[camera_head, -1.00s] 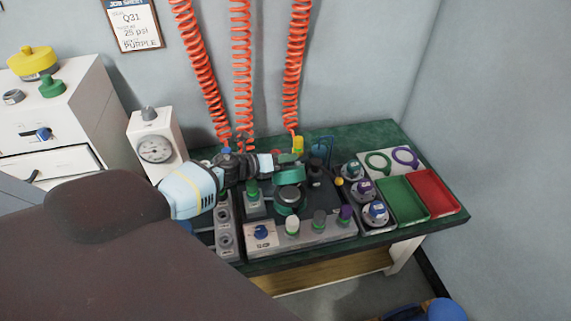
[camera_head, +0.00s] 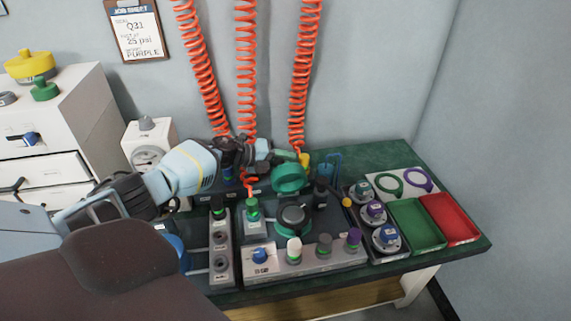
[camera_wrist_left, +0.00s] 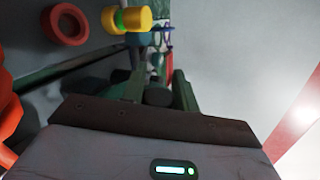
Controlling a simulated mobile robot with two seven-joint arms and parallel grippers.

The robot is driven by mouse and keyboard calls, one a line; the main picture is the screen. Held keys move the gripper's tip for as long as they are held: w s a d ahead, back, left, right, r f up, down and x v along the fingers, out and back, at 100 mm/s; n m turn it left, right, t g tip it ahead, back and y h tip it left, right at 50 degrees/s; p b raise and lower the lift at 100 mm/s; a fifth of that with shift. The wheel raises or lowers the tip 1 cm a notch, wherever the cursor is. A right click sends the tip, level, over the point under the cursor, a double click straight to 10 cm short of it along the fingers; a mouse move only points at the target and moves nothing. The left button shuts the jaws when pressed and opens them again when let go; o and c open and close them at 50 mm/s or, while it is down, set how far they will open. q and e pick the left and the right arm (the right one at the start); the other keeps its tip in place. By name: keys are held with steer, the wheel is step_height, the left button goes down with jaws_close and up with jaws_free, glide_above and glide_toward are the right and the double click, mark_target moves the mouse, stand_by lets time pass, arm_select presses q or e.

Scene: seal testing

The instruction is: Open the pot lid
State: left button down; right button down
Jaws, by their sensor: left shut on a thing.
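The round pot (camera_head: 294,220) stands in the middle of the dark test rig, with a dark top facing up. Its green lid (camera_head: 289,178) is tilted up behind the pot, clear of the opening. My left gripper (camera_head: 275,158) reaches in from the left at the lid's far upper edge and is shut on the lid. In the left wrist view, a dark green piece (camera_wrist_left: 157,95) sits between the fingers, partly hidden. My right gripper is not in view.
Red coiled hoses (camera_head: 246,80) hang just behind my left gripper. A panel with a blue knob and several caps (camera_head: 324,256) stands before the pot. Gauge-like fittings (camera_head: 376,212), a green tray (camera_head: 416,225) and a red tray (camera_head: 448,216) are at the right.

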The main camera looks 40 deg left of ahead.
arm_select(q)
steer(key=shift+a+f, duration=0.15)
steer(key=shift+f, duration=0.15)
steer(key=c, duration=1.1)
jaws_free()
steer(key=shift+c, duration=0.2)
steer(key=shift+o, duration=0.4)
steer(key=shift+w, duration=0.1)
steer(key=shift+r, duration=0.1)
steer(key=p+v, duration=0.1)
steer(key=v, duration=0.6)
steer(key=shift+s+a, duration=0.15)
steer(key=shift+s, duration=0.2)
steer(key=shift+r, duration=0.1)
